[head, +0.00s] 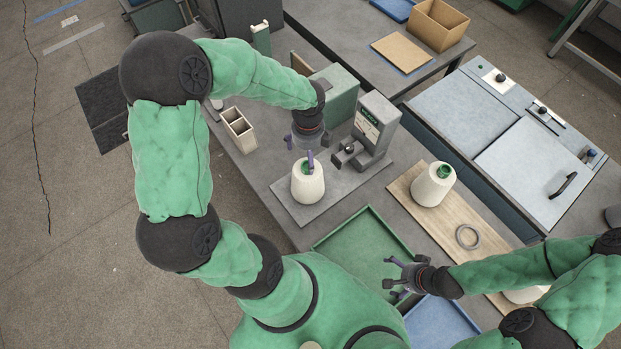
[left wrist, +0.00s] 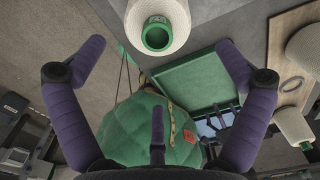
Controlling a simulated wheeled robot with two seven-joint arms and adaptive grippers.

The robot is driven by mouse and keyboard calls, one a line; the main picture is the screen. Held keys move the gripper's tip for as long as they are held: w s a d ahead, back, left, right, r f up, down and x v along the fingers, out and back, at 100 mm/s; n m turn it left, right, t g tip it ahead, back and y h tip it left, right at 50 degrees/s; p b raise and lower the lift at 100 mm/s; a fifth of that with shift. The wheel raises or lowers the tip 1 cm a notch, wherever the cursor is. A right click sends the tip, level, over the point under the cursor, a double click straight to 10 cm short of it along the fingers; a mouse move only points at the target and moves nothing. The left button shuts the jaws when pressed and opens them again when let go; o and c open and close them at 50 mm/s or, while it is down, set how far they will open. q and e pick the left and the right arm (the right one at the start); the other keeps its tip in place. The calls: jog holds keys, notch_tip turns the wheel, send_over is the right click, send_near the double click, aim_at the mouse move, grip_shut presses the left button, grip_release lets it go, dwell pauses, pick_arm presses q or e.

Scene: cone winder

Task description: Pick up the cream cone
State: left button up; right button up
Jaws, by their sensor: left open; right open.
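A cream cone (head: 307,187) with a green core stands upright on a grey mat in the head view. My left gripper (head: 301,153) is open just above it, one finger overlapping the cone's top in the picture; I cannot tell whether it touches. In the left wrist view this cone (left wrist: 178,14) lies at the top centre, beyond the spread purple fingers (left wrist: 160,58), with nothing between them. A second, similar cone (head: 432,188) stands on a wooden board. My right gripper (head: 396,277) is open and empty above the trays.
A grey machine (head: 375,130) stands close behind the first cone. A two-slot cream holder (head: 238,130) is to its left. A green tray (head: 350,245) and a blue tray (head: 440,325) lie nearer me. The wooden board (head: 405,190) also bears a grey ring (head: 468,236) and a partly hidden cone (head: 524,295).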

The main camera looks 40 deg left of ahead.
aim_at(307, 165)
pick_arm(q)
notch_tip(307, 165, down, 4)
jog(key=shift+s+r, duration=0.15)
jog(key=shift+r, duration=0.05)
jog(key=shift+a+f+b, duration=0.15)
jog(key=shift+f+b, duration=0.2)
jog(key=shift+f, duration=1.1)
jog(key=shift+a+f+b, duration=0.1)
jog(key=shift+f+b, duration=0.2)
jog(key=shift+f, duration=1.1)
jog(key=shift+r, duration=0.1)
jog(key=c, duration=1)
